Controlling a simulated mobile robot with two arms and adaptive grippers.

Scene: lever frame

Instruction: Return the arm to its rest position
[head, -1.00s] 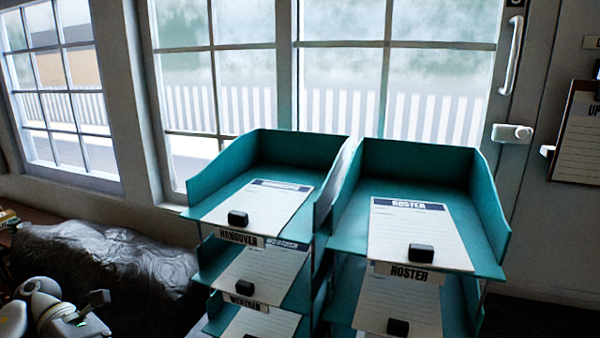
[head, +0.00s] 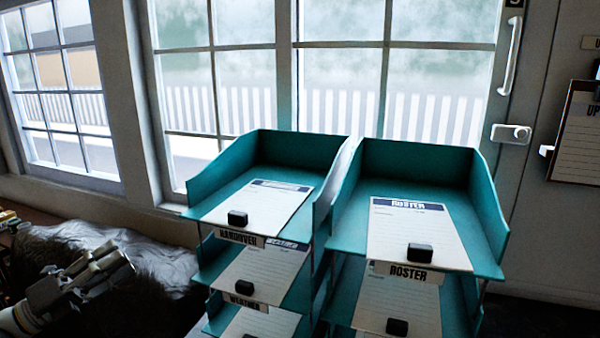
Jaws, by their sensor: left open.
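My left gripper (head: 112,262) is at the lower left of the head view, with my pale arm coming in from the left edge. Its fingers are open and nothing shows between them. It is in front of the dark furry cover and apart from the trays to its right. My right gripper is not in view.
Two teal tray stacks stand in the middle, the left one (head: 205,186) labelled HANDOVER on top and the right one (head: 482,232) labelled ROSTER. Papers with black blocks lie in them. Windows are behind. A clipboard (head: 578,135) hangs at right.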

